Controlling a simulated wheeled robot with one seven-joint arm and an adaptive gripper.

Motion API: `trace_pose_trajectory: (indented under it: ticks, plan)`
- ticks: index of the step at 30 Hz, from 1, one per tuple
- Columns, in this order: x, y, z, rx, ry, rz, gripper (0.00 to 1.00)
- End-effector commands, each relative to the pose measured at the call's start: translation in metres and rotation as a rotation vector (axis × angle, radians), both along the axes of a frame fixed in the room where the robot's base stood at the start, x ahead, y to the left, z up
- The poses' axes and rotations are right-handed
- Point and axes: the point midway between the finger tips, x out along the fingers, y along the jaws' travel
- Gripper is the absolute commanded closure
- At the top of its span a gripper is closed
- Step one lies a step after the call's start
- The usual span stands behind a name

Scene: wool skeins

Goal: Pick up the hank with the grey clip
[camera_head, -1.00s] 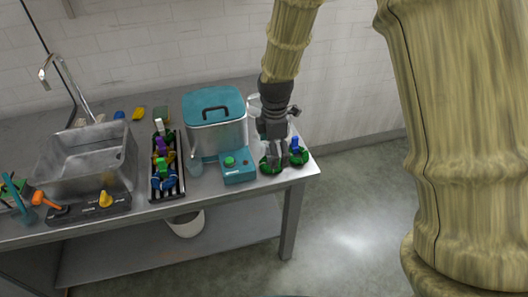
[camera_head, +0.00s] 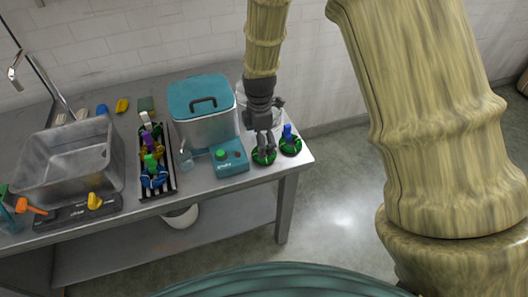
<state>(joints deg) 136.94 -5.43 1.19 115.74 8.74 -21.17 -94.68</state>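A dark green hank (camera_head: 263,158) lies near the right end of the metal table, directly under my gripper (camera_head: 265,150). My gripper points down and its fingers reach to this hank. The fingers look close together, but I cannot tell whether they are shut on a clip. They hide the middle of the hank, so no grey clip can be made out. A second green hank (camera_head: 290,149) with an upright blue clip (camera_head: 287,131) lies just to the right.
A teal control box (camera_head: 231,162) and a teal-lidded metal pot (camera_head: 205,125) stand left of my gripper. A dark rack (camera_head: 171,182) holds several coloured hanks and clips. The table's right edge is close by.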

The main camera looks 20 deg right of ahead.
Motion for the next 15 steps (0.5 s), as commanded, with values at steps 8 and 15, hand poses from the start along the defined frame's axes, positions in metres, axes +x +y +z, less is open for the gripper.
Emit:
trace_pose_trajectory:
  ticks: [8, 15]
  plan:
    - [-0.002, -0.005, -0.023, -0.001, 0.004, -0.002, 0.0]
    - [-0.002, -0.005, -0.046, 0.0, 0.004, -0.002, 0.0]
